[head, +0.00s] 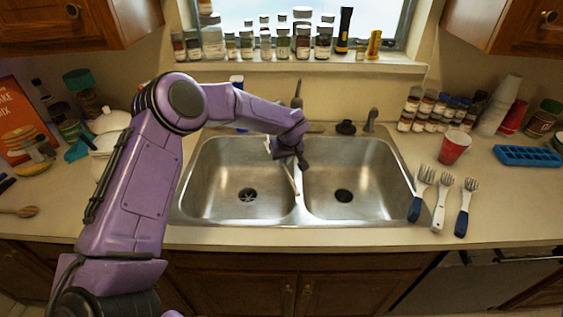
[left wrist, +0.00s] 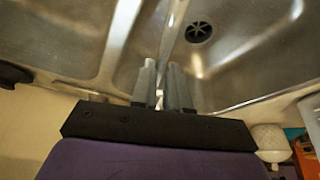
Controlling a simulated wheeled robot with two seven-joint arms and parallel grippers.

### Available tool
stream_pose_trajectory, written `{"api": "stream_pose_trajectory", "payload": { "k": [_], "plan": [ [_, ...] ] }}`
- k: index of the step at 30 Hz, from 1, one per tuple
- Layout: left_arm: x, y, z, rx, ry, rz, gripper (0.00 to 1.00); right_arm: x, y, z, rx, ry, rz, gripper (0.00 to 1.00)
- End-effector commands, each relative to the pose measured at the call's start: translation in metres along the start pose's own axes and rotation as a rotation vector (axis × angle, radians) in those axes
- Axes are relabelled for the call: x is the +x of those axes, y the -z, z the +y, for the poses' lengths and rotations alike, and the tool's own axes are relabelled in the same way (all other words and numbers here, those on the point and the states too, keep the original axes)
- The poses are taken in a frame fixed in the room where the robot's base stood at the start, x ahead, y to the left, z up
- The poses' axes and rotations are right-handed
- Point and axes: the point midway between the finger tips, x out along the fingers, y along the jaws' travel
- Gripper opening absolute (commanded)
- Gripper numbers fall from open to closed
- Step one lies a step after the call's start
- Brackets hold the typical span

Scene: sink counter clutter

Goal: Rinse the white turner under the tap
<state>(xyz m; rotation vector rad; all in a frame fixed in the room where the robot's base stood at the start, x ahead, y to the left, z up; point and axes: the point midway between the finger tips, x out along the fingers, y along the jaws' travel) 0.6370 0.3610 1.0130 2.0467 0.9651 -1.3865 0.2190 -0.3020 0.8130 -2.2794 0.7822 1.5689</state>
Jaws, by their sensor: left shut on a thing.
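My left gripper (head: 288,158) reaches over the sink near the divider between the two basins. It is shut on a thin pale thing that looks like the white turner (head: 293,180), which hangs down, tilted, by the divider. In the left wrist view the closed fingers (left wrist: 163,88) have a narrow light strip between them; the turner's far end is hard to make out. The tap (head: 297,95) stands behind the sink, partly hidden by my left arm. I cannot tell whether water runs. My right gripper is not in view.
The left basin (head: 215,190) and right basin (head: 350,190) look empty. Spice jars (head: 302,42) line the sill. A white pot (head: 108,122) stands at left.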

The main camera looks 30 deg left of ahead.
Motion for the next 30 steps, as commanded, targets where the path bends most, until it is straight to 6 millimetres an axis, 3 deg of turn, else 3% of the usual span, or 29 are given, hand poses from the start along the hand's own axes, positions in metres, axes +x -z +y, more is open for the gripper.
{"api": "stream_pose_trajectory", "payload": {
  "k": [8, 21, 30],
  "plan": [
    [-0.003, -0.004, -0.004, 0.002, 0.000, 0.000, 0.00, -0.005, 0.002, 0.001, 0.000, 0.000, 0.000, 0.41],
    [-0.023, -0.057, -0.018, 0.002, -0.001, 0.000, 0.00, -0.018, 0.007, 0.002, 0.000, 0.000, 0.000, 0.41],
    [-0.024, -0.061, -0.019, 0.000, -0.001, 0.000, 0.00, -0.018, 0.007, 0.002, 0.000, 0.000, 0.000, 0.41]
  ]
}}
